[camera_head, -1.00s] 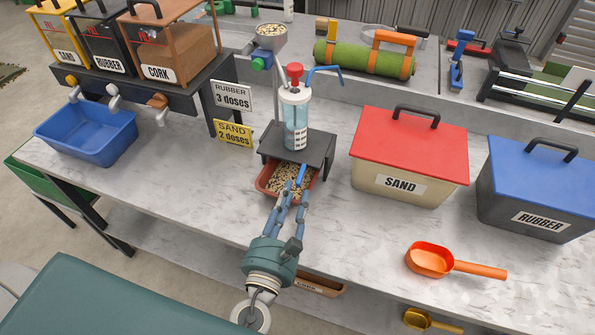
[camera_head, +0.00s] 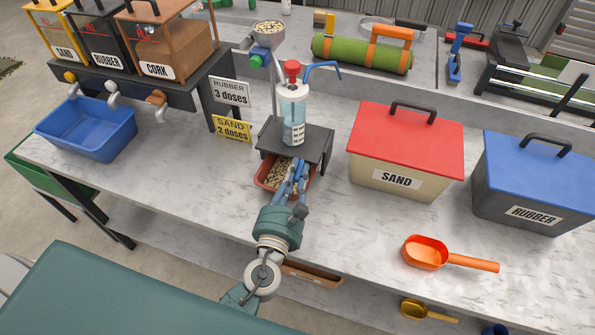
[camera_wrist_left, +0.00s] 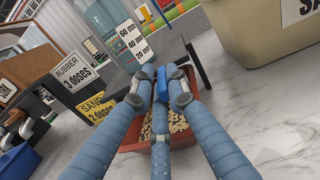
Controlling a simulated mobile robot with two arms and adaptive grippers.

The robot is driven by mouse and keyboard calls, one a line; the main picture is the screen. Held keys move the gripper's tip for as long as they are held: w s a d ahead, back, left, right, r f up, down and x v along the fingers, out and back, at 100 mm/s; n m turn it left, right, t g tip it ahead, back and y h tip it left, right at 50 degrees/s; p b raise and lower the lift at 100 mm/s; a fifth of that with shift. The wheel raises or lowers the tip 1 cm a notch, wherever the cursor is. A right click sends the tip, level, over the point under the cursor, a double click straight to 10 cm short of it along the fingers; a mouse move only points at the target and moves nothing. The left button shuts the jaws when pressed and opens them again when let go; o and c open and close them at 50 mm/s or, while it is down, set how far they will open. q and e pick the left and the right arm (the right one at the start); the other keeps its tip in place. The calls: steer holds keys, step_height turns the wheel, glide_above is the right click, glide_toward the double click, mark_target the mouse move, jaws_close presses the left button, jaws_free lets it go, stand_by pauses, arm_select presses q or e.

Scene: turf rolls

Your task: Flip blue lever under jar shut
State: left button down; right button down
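The clear jar (camera_head: 293,118), with a red top and a bent blue tube, stands on a small black stand (camera_head: 312,140). The blue lever (camera_wrist_left: 162,84) is under the stand and points toward me in the left wrist view. My left gripper (camera_head: 296,172) is at the stand's front edge, above a red-brown tray (camera_head: 268,186) of pale grain. Its blue fingers lie on both sides of the lever, with one below. Whether they press on it I cannot tell. In the head view the fingers largely hide the lever. My right gripper is not in view.
A sand box (camera_head: 393,183) with a red lid and a rubber box (camera_head: 516,205) with a blue lid stand to the right. An orange scoop (camera_head: 425,252) lies in front. A yellow sign (camera_head: 232,128) and a blue bin (camera_head: 88,130) are left. The front marble counter is mostly clear.

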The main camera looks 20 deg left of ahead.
arm_select(q)
steer(key=shift+m+h, duration=0.3)
steer(key=shift+h, duration=0.2)
steer(key=shift+m+h, duration=0.3)
steer(key=shift+h, duration=0.2)
steer(key=c, duration=1.8)
jaws_free()
steer(key=shift+d+r, duration=0.1)
steer(key=shift+c, duration=0.2)
steer(key=shift+s, duration=0.25)
steer(key=s, duration=1.1)
steer(key=shift+s+a, duration=0.25)
